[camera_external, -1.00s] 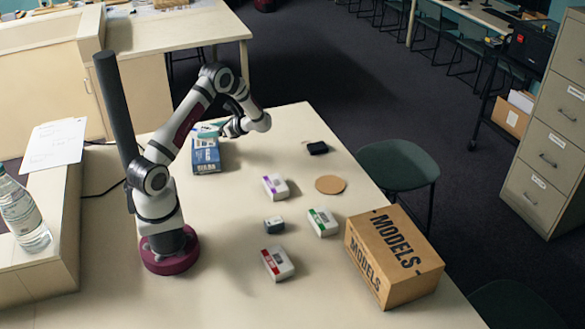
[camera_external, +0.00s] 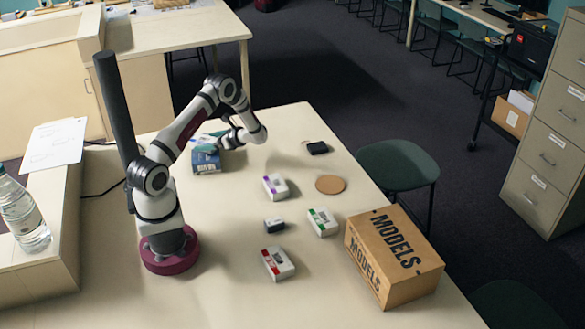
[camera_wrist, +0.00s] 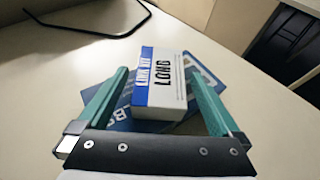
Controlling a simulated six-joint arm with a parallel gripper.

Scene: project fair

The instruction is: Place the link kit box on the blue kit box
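The link kit box (camera_wrist: 158,84), white with a blue band and the word LONG, lies across the top of the blue kit box in the wrist view. The blue kit box (camera_external: 207,164) is on the table left of centre; its printed face (camera_wrist: 118,122) shows under the link kit box in the wrist view. My gripper (camera_wrist: 157,65) has its green fingers apart, one on each side of the link kit box, with a gap at the left finger. In the external view my gripper (camera_external: 206,145) is over the blue box's far part and hides the link kit box.
White boxes with purple (camera_external: 275,187), green (camera_external: 323,222) and red (camera_external: 278,263) marks stand to the right and front. A small dark box (camera_external: 274,225), a round coaster (camera_external: 330,184), a black item (camera_external: 317,148) and the MODELS carton (camera_external: 393,257) are also on the table.

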